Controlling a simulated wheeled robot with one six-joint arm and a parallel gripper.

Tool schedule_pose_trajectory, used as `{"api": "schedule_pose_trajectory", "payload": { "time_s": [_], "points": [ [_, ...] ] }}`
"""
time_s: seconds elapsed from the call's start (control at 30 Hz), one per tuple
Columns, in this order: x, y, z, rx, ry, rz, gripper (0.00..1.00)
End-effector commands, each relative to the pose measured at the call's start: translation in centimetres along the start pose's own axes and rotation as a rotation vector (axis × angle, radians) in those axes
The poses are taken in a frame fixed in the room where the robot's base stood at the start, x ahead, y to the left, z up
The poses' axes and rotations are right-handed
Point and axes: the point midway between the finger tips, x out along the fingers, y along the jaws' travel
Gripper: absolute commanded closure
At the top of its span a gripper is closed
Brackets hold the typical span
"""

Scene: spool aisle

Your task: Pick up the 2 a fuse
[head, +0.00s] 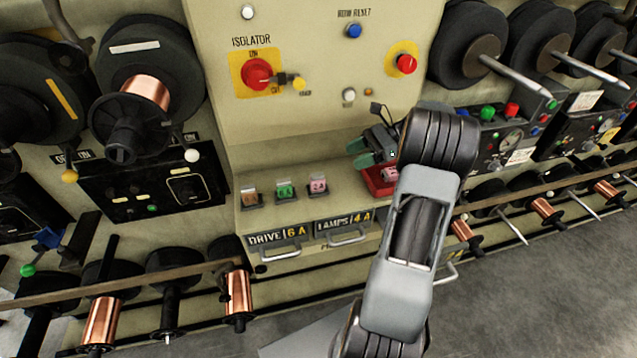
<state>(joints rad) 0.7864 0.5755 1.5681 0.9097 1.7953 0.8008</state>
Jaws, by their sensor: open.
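Three small fuses stand in a row on the beige ledge: an orange-brown one (250,197), a green one (286,190) and a pink one (318,187). Their printed ratings are too small to read surely. Another pink piece (389,174) sits in a red holder (377,186) to the right, partly hidden by my arm. My gripper (362,153), with teal fingertips, is open just above and beside the red holder. It points left, and nothing shows between its fingers. I cannot tell which fuse is the 2 A one.
Drawers marked DRIVE 6 A (278,238) and LAMPS 4 A (344,222) are below the ledge. Behind is a panel with an isolator switch (257,74) and a red button (406,64). A spool rail (130,285) runs low in front. The ledge's left part is clear.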

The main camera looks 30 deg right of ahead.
Motion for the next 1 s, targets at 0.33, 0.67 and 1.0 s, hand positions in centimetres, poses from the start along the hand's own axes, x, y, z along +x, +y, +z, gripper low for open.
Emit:
{"api": "schedule_pose_trajectory", "payload": {
  "time_s": [0.33,0.67,1.0],
  "points": [
    [5.7,0.0,0.0,0.002,-0.002,0.001,0.45],
    [7.9,0.2,0.1,0.001,0.0,0.001,0.45],
    [11.9,0.5,0.1,0.0,0.0,0.001,0.45]
  ]
}}
